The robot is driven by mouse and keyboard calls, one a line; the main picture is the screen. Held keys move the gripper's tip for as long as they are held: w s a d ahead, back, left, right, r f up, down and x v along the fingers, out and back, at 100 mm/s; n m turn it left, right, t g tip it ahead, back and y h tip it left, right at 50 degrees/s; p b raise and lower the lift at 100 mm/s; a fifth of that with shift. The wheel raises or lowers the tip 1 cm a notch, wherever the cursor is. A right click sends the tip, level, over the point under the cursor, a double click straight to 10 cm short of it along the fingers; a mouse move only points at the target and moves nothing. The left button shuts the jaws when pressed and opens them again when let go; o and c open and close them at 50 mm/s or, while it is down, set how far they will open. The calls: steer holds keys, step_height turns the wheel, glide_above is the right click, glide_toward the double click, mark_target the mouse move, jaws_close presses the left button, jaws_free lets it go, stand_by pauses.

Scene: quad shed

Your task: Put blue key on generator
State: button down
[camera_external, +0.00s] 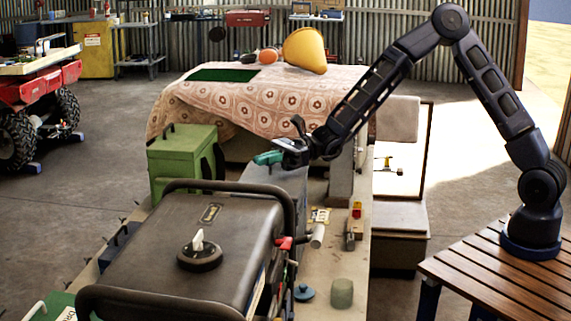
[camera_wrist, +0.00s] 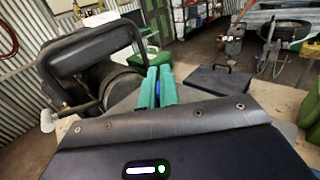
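The generator (camera_external: 190,240) is a large black machine with a tubular frame and a round cap on top, at the lower left of the external view. In the wrist view, its dark frame and body (camera_wrist: 90,70) stand at the left. My gripper (camera_external: 266,158) has teal fingers and is beyond the generator, over a grey box. In the wrist view, the fingers (camera_wrist: 157,88) are close together with a small bright blue piece, seemingly the blue key (camera_wrist: 157,93), between them. Most of the key is hidden by the fingers, and I cannot make it out in the external view.
The grey box (camera_external: 280,180) is just below my gripper. A green canister (camera_external: 180,160) stands left of it. The workbench (camera_external: 325,265) holds small tools and a blue lid (camera_external: 304,292). A cloth-covered table (camera_external: 270,98) is behind. A dark case (camera_wrist: 215,82) shows in the wrist view.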

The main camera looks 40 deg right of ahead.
steer(key=shift+f, duration=0.3)
steer(key=shift+f, duration=0.15)
steer(key=c, duration=1.6)
jaws_free()
steer(key=shift+c, duration=0.2)
steer(key=shift+r, duration=0.2)
steer(key=d, duration=1.2)
